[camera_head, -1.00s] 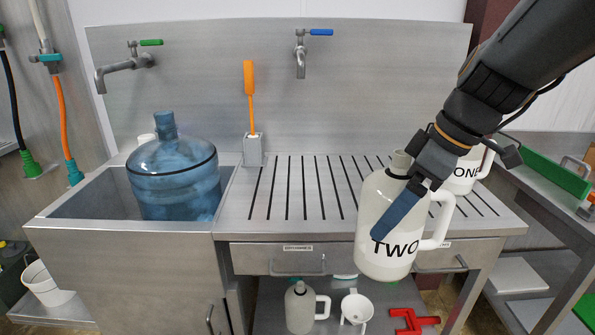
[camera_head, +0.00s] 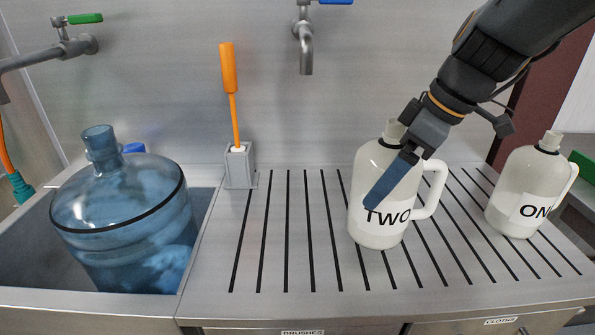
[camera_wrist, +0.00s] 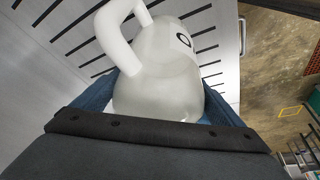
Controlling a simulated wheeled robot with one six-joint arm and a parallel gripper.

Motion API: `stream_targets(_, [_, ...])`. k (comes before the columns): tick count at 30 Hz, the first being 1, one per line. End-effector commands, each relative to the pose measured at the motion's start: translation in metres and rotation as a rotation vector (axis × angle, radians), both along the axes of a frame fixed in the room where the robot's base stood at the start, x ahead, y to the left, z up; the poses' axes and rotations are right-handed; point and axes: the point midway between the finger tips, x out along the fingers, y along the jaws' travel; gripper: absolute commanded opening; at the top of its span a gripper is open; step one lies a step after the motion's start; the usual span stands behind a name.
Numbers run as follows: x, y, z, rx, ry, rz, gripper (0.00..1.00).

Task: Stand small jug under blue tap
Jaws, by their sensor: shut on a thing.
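The jug marked TWO (camera_head: 378,225) is white with a side handle. My gripper (camera_head: 385,190) is shut on its upper body, and the jug is upright over the slotted drainboard (camera_head: 270,255). I cannot tell whether its base touches the board. In the wrist view the jug (camera_wrist: 160,85) fills the space between my blue fingers. The blue-handled tap (camera_head: 306,45) is on the back wall, up and left of the jug. Another white jug, marked ON with its last letter hidden (camera_head: 520,185), stands to the right on the drainboard.
A large blue bottle (camera_head: 130,220) sits in the sink (camera_head: 75,297) at left, under a green-handled tap (camera_head: 75,45). An orange brush (camera_head: 230,75) stands in a grey holder (camera_head: 240,168).

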Motion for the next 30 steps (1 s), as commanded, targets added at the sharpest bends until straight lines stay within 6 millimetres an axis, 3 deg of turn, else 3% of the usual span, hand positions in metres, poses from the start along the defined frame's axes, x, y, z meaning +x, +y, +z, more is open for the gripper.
stream_targets(19, [0.084,0.121,0.002,0.0,0.002,0.006,0.65])
stream_targets(24, [0.098,0.138,0.001,0.0,0.001,0.004,0.65])
stream_targets(30, [0.1,0.142,-0.012,0.0,0.005,0.002,0.65])
